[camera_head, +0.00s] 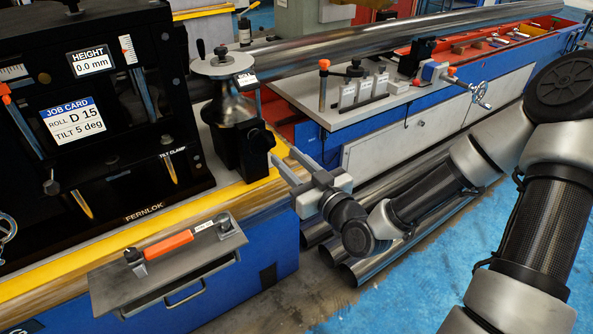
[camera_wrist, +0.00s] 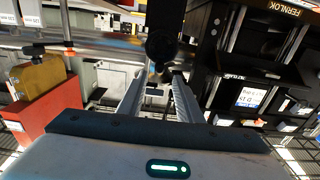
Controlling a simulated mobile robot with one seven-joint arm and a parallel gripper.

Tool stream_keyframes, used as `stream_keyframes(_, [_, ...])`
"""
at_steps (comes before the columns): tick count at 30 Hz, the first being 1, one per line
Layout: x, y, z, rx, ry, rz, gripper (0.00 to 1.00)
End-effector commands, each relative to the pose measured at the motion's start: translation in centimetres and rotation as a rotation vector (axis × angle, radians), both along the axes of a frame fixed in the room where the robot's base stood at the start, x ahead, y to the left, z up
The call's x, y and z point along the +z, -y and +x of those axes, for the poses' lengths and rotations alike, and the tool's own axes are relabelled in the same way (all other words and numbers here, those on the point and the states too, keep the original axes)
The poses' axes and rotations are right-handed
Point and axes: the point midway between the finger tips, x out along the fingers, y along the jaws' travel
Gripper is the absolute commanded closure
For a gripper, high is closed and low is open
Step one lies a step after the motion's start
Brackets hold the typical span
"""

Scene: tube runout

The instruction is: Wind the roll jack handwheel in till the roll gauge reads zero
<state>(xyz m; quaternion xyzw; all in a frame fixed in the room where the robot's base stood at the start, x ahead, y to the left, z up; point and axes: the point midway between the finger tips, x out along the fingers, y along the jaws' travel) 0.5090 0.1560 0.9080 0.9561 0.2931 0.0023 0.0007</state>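My gripper (camera_head: 284,156) is open and empty, its two pale fingers pointing toward a dark round knob (camera_head: 262,140) on a black bracket below the waisted steel roll (camera_head: 232,108). In the wrist view, a dark rounded part (camera_wrist: 160,46) shows just beyond the fingertips (camera_wrist: 159,76); I cannot tell whether they touch. A flat silver disc (camera_head: 218,66) with a black upright handle sits above the roll. A chrome spoked handwheel (camera_head: 480,94) stands at the right bench. I cannot tell which is the roll jack handwheel. A small white plate (camera_head: 246,80) beside the roll is unreadable; no roll gauge reading is legible.
The black panel has a height display (camera_head: 90,62) reading 0.0 mm and a job card (camera_head: 72,120) reading roll D 15, tilt 5 deg. A long steel tube (camera_head: 380,40) runs behind. An orange-handled tool (camera_head: 168,244) lies on a grey shelf. Steel tubes (camera_head: 375,262) lie below my gripper.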

Motion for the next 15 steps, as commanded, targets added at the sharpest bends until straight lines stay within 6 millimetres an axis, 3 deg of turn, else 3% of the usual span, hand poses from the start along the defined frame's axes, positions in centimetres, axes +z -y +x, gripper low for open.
stream_keyframes(15, [0.0,-3.6,5.2,0.0,-0.003,0.001,0.68])
